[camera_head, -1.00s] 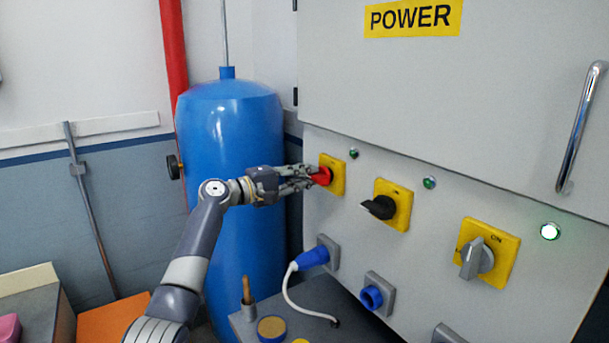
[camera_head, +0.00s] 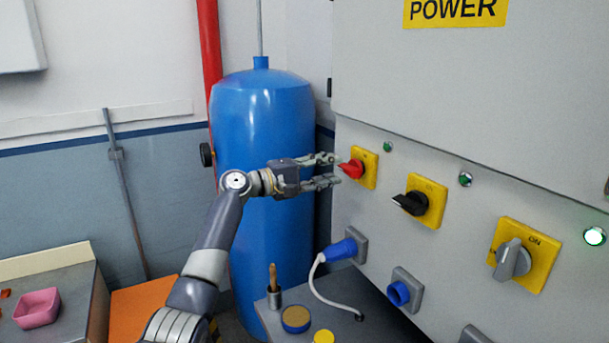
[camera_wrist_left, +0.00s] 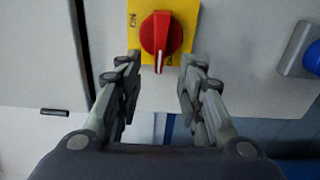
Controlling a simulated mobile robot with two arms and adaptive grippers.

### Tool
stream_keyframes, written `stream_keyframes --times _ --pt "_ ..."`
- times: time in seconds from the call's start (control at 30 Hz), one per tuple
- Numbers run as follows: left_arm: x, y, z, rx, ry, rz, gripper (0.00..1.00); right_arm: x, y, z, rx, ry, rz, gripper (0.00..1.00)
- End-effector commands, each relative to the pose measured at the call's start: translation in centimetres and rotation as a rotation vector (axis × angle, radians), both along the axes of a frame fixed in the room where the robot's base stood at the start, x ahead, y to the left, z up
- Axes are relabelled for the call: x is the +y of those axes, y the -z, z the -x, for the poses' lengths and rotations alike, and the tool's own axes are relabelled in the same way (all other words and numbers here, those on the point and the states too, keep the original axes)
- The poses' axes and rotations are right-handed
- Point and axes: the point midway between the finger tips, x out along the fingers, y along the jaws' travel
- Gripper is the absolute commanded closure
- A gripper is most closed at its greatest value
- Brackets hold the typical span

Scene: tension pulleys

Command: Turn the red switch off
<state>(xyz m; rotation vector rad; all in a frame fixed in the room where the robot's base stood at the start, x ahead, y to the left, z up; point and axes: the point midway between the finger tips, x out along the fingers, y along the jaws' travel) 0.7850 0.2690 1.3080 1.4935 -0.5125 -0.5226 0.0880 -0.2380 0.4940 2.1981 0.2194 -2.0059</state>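The red switch (camera_head: 351,169) sits on a yellow plate (camera_head: 368,162) at the left end of the grey cabinet front. In the left wrist view the red switch (camera_wrist_left: 160,38) has its white mark pointing straight down the picture, on its yellow plate (camera_wrist_left: 184,12). My left gripper (camera_head: 330,169) is open, its fingers apart just in front of the switch and apparently clear of it. In the left wrist view the open fingertips (camera_wrist_left: 160,65) lie on either side below the knob. My right gripper is not in view.
A black switch (camera_head: 410,203) and a grey switch (camera_head: 512,260) sit further right on yellow plates. A blue tank (camera_head: 262,130) stands behind my left arm. A blue plug (camera_head: 340,250) with a white cable is below. Small lamps line the cabinet; the rightmost (camera_head: 594,236) glows.

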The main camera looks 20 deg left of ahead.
Motion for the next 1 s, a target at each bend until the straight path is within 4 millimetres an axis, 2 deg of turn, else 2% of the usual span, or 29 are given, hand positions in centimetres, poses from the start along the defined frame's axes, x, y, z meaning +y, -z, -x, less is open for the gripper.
stream_keyframes --times 0.2,0.43,0.6,1.0 --pt "3.2 0.1 3.8 0.001 -0.004 -0.002 0.65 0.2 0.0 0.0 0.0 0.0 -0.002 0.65" --pt "5.2 0.1 6.6 0.002 -0.001 0.0 0.65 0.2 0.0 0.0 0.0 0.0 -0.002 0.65" --pt "5.8 0.0 7.3 0.002 0.0 0.001 0.65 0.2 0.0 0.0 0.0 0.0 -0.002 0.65" --pt "5.8 0.1 7.3 0.002 0.0 0.001 0.65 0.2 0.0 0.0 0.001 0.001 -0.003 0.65"
